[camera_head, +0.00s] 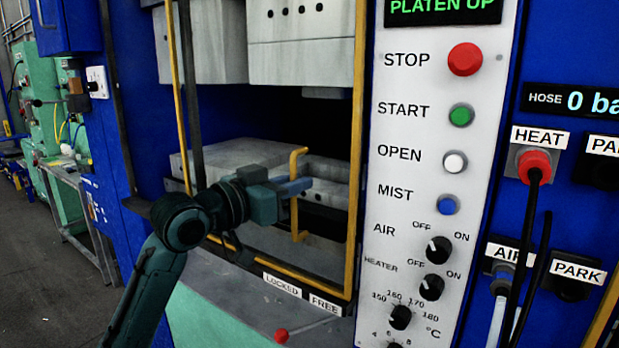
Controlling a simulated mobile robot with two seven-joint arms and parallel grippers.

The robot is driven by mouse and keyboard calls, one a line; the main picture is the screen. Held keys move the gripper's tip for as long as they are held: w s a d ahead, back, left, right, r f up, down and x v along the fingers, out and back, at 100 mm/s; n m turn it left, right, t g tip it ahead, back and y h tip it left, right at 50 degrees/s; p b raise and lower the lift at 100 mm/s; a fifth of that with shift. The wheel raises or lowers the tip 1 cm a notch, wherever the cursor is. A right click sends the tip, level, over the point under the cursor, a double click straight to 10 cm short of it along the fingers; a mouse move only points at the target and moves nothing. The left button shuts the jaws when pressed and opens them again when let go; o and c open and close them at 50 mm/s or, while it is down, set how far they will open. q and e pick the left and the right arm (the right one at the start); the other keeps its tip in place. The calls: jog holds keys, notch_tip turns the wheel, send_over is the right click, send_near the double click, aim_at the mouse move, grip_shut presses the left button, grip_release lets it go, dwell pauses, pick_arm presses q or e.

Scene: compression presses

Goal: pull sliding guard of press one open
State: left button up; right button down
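The sliding guard of the press is a yellow-edged frame (357,150) standing across the press opening, with the platens visible behind it. Its yellow bracket handle (298,236) stands upright near the middle of the opening. My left gripper (297,187) is at the middle of this handle. My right gripper is not in view.
A control panel (415,190) with buttons and knobs stands right of the guard; its display (443,6) reads PLATEN UP. LOCKED and FREE labels (303,295) sit below the guard, with a red knob (281,336) lower down. Hoses hang at the right. Floor is clear at left.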

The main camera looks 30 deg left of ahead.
pick_arm(q)
jog(key=shift+w, duration=0.15)
grip_shut()
dwell(0.4)
